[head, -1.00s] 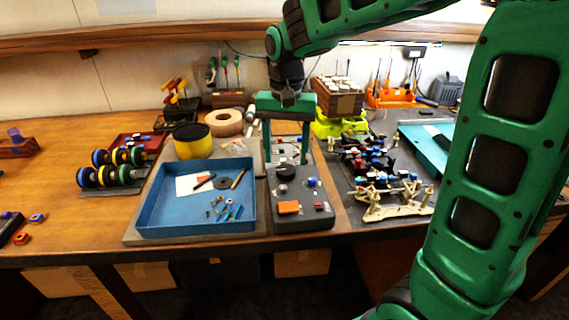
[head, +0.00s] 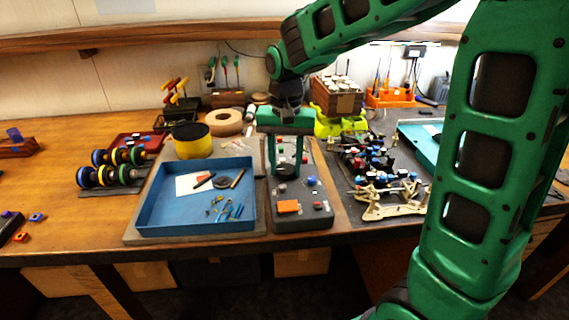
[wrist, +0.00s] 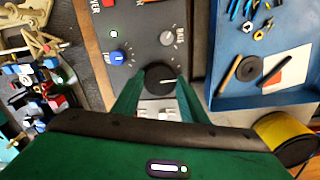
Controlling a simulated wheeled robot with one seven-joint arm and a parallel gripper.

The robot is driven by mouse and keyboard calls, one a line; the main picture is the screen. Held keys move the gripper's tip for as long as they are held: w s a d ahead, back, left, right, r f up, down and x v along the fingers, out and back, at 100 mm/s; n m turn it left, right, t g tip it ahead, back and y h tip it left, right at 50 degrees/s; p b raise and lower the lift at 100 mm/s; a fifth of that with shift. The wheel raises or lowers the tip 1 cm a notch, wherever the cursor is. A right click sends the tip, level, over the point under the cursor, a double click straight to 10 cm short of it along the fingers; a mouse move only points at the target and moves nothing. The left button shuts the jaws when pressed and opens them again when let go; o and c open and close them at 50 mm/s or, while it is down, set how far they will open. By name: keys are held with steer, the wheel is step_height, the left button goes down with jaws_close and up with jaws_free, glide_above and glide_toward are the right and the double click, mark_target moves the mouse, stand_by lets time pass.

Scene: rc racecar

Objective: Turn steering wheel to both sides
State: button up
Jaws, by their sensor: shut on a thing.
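The steering wheel is a round black knob with a white mark on the grey controller box (head: 303,222). In the wrist view the steering wheel (wrist: 158,73) sits between my two fingertips, its white mark pointing right. In the head view the steering wheel (head: 281,171) is partly hidden by a finger. My gripper (head: 286,173) points straight down over the box and is shut on the steering wheel, one finger on each side. My gripper also shows in the wrist view (wrist: 155,84).
The box also carries a blue knob (wrist: 117,58), a grey knob (wrist: 167,38) and an orange panel (head: 289,206). A blue tray (head: 153,222) with small parts stands close on the left. Car parts (head: 395,203) lie on a dark mat to the right.

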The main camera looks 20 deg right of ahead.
mark_target(285, 168)
steer(key=shift+n, duration=0.3)
steer(key=n, duration=0.4)
steer(key=shift+n, duration=2.2)
steer(key=o, duration=1)
steer(key=shift+o, duration=0.2)
step_height(285, 168, up, 11)
steer(key=shift+w+f, duration=0.1)
